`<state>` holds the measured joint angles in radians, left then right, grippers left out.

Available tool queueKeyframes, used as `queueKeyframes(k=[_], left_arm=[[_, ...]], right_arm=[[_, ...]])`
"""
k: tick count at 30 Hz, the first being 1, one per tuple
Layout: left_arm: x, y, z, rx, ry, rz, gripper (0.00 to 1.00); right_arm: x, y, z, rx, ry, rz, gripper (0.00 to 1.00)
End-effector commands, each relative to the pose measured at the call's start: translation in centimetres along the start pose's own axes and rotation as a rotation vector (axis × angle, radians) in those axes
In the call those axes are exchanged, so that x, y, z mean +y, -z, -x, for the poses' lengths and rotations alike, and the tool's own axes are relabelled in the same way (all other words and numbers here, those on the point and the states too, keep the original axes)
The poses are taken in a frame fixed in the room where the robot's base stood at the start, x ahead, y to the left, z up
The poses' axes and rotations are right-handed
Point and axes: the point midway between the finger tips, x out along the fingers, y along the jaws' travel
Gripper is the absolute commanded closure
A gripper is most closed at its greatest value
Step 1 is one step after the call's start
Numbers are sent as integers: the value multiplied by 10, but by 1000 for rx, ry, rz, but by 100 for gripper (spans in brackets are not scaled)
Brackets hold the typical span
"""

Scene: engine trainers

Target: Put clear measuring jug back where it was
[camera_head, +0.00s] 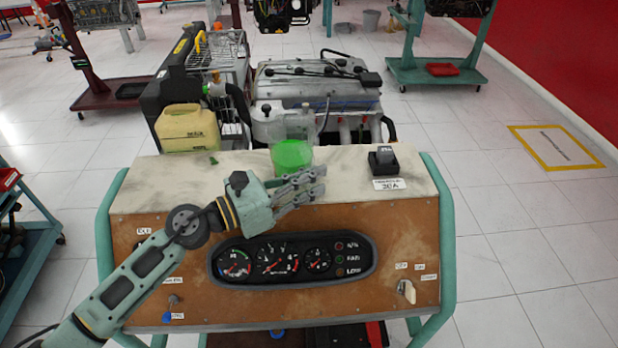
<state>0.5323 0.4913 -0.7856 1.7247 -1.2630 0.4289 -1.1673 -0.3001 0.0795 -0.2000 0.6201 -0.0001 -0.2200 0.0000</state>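A clear jug with bright green contents (291,157) stands upright on the pale top of the engine trainer's console (230,178), near its back edge. My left gripper (322,184) is in front of the jug in the picture, its fingers pointing right over the console top. Its fingers look apart, with nothing seen between them. The fingers overlap the lower edge of the jug in the picture; I cannot tell whether they touch it. My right gripper is not in view.
A yellowish canister (187,128) stands behind the console at the left, beside the engine (318,85). A small black switch box (384,159) sits on the console top at the right. The gauge panel (292,259) is below my gripper. Open tiled floor lies to the right.

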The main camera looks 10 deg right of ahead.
Motion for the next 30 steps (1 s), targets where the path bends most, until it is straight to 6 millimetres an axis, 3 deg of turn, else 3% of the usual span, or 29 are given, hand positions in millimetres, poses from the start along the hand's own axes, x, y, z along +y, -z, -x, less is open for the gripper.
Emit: queueKeyframes(k=[3, 15, 30], left_arm=[[0, 0, 0, 0, 0, 0, 75], [0, -4, 1, 1, -1, 0, 75], [0, 3, 99, 4, -1, 0, 75]], right_arm=[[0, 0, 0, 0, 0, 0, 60], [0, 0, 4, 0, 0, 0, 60], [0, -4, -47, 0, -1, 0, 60]])
